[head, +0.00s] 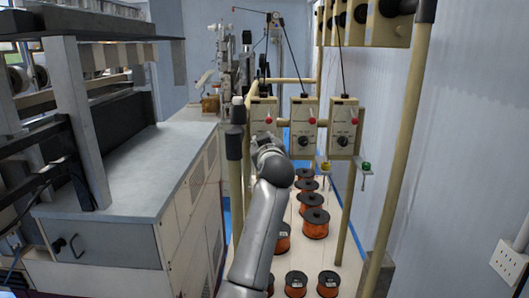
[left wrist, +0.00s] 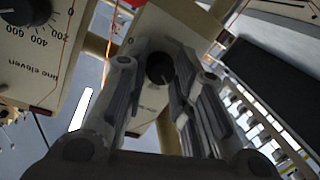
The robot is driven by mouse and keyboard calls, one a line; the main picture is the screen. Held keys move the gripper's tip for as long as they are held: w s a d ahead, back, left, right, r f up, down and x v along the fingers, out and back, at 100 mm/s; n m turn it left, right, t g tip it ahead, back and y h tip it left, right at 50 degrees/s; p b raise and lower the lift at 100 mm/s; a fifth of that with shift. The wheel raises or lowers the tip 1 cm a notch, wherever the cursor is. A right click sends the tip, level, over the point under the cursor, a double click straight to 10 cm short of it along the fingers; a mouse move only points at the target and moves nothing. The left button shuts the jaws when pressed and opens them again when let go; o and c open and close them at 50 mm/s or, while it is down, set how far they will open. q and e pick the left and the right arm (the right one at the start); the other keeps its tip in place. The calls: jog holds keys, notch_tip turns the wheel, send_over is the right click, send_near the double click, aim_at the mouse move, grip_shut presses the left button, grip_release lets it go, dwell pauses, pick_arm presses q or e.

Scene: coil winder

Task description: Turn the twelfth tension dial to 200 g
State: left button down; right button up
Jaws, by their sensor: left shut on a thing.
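The beige tension box (head: 264,108) at the left of a row of three has its lower part hidden behind my left gripper (head: 267,147). In the left wrist view the fingers of my left gripper (left wrist: 160,62) sit on both sides of a black dial (left wrist: 160,70) on a beige box (left wrist: 175,30). The fingers are shut on this dial. Its scale and pointer are not readable. The neighbouring box (left wrist: 30,65) reads "line eleven" and has a black dial (left wrist: 22,10) with numbers 200, 400, 600. My right gripper is not in view.
Two more tension boxes with black dials, the middle one (head: 304,125) and the right one (head: 343,130), hang beside it. Orange wire spools (head: 315,222) stand on the white board below. A beige post (head: 401,150) rises at right. A grey-topped machine cabinet (head: 120,175) fills the left.

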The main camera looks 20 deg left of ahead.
pick_arm(q)
jog(key=shift+n, duration=0.4)
jog(key=c, duration=1.2)
grip_release()
jog(key=shift+c, duration=0.2)
jog(key=shift+o, duration=0.2)
